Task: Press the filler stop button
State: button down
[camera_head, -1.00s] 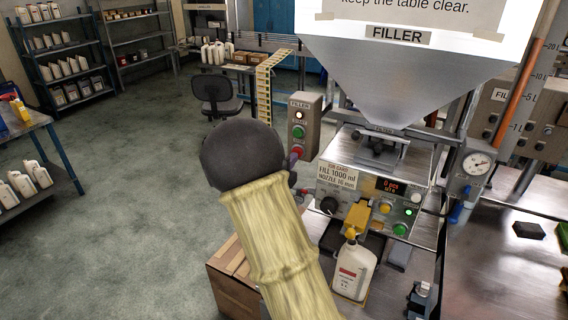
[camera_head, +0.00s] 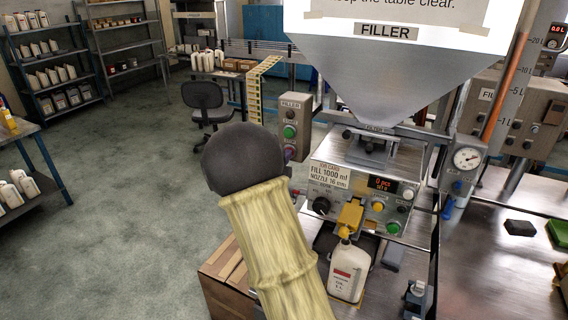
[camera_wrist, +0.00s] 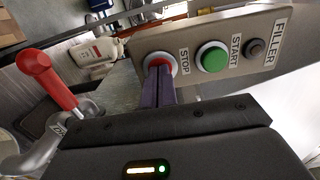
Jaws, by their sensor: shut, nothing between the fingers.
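The filler control box (camera_head: 295,110) stands left of the filling machine, with a grey lamp and a green start button (camera_head: 290,131). The wrist view shows its face with the red STOP button (camera_wrist: 160,61), the green START button (camera_wrist: 212,57) and a dark lamp (camera_wrist: 255,48). My gripper (camera_wrist: 158,72) is shut and empty. Its purple fingertips lie over the red button and appear to touch it, covering its middle. In the head view the fingertips (camera_head: 290,152) hide the red button, and my arm covers the area in front.
A white bottle (camera_head: 348,272) stands under the yellow nozzle (camera_head: 350,215) of the filler panel (camera_head: 335,195). A red-handled lever (camera_wrist: 45,78) is close left of my fingers in the wrist view. A wooden crate (camera_head: 215,290) stands below my arm.

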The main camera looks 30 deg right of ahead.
jog(key=shift+d+r, duration=0.2)
jog(key=shift+r, duration=0.15)
jog(key=shift+a, duration=0.1)
jog(key=b+v, duration=0.5)
jog(key=v, duration=0.9)
jog(key=shift+f, duration=0.4)
jog(key=shift+a, duration=0.1)
